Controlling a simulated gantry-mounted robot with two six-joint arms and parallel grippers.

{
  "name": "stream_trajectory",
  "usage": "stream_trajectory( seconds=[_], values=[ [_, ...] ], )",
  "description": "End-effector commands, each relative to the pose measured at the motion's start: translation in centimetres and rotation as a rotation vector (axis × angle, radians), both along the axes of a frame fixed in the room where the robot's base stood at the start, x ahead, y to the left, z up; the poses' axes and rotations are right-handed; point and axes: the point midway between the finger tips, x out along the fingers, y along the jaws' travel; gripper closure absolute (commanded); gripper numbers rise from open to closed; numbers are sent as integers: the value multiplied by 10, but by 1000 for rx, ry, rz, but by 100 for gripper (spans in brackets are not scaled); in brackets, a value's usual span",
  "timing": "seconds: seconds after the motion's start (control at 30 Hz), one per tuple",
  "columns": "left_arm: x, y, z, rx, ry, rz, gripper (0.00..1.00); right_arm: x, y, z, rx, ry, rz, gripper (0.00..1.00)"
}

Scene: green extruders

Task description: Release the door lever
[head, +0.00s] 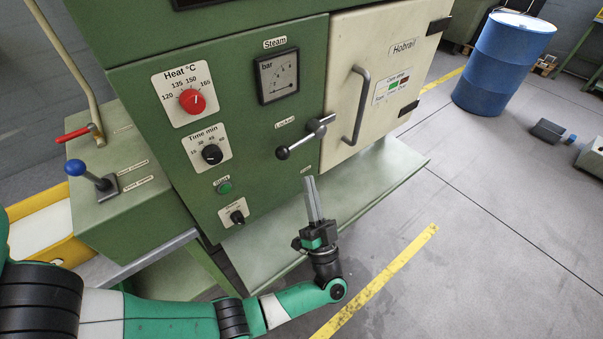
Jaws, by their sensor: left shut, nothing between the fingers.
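The door lever (303,137) is a metal bar with a black ball knob at its lower left end. It sits on the green machine's front, under the label "Locked", and its upper right end reaches the edge of the cream door (380,75). The door looks closed and has a grey vertical handle (357,107). My left gripper (311,180) points up, just below the lever and apart from it. Its long grey fingers are together, with nothing between them. My right gripper is not in view.
Left of the lever are a red heat knob (192,101), a black time knob (211,154) and a gauge (277,77). A blue-knobbed lever (90,175) stands at the left. A green ledge (300,220) juts out below. A blue barrel (503,65) stands at the back right.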

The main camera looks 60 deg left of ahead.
Motion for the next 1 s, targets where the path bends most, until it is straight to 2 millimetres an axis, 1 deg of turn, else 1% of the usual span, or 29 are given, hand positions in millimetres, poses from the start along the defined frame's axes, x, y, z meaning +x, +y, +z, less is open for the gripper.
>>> stream_trajectory(
  seconds=[0.2,0.43,0.5,0.63,0.77,1.0],
  values=[
    [3,30,30,0,-4,5,100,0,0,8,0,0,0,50],
    [9,66,64,2,-5,5,100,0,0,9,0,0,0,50],
    [4,71,46,0,3,3,100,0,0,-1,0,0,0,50],
    [-3,77,33,0,1,1,100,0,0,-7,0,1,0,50],
    [-6,80,28,1,1,0,100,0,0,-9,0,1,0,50],
    [-6,80,29,1,1,0,100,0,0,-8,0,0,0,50]
  ],
)
